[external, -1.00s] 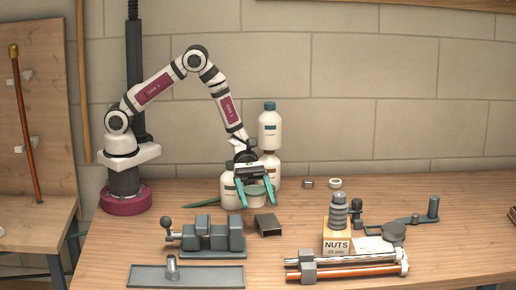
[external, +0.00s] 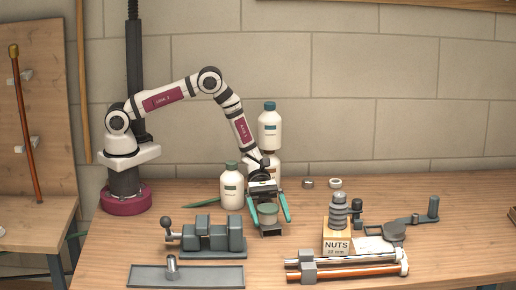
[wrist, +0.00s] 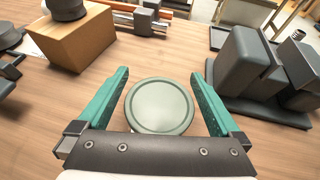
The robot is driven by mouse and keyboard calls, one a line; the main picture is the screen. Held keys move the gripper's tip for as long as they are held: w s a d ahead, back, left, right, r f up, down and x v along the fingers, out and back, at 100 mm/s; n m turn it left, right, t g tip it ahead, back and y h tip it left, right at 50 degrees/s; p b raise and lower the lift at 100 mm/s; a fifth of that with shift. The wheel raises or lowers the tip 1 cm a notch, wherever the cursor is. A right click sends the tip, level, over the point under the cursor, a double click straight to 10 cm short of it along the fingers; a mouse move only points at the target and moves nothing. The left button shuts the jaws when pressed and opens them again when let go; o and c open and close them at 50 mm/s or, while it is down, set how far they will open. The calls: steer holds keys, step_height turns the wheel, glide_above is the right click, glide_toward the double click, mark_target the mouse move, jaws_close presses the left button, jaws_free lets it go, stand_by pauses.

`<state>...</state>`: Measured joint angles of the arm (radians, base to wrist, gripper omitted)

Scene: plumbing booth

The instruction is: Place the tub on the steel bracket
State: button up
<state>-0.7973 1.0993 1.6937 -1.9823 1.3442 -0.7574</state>
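The tub (external: 267,213) is a small grey-green round pot with a flat lid. It appears upright on the steel bracket (external: 271,234), a dark channel piece on the bench, mostly hidden under it. My gripper (external: 269,214) points down around the tub, one teal finger on each side. In the wrist view the tub's lid (wrist: 160,105) lies between the fingers of my gripper (wrist: 160,75), with a narrow gap on both sides, so the gripper is open. The bracket is hidden from the wrist view.
A grey vise (external: 212,235) stands close left of the bracket. White bottles (external: 232,188) stand behind. The NUTS box (external: 337,237) with stacked grey discs is to the right. Pipes (external: 350,264) and a grey tray (external: 205,277) lie in front.

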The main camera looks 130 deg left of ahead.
mark_target(269, 208)
steer(key=shift+r, duration=0.2)
steer(key=v, duration=0.7)
steer(key=shift+s+a, duration=0.15)
steer(key=shift+s, duration=0.05)
steer(key=s+d+r+m+g, duration=0.5)
steer(key=s+d+r+m, duration=0.1)
steer(key=d+m, duration=0.35)
steer(key=s+d+r+m+g, duration=0.55)
steer(key=d+m, duration=0.35)
steer(key=d, duration=0.2)
steer(key=s+a+r+m+y, duration=0.1)
steer(key=s+r+m+y, duration=0.1)
steer(key=s+m+y, duration=0.2)
steer(key=s+a+r+m+y, duration=0.1)
steer(key=s+m+y, duration=0.4)
steer(key=s+m, duration=0.6)
steer(key=shift+s+a+r+m+g, duration=0.25)
steer(key=shift+a+r+m+g, duration=0.15)
steer(key=shift+r+m, duration=0.25)
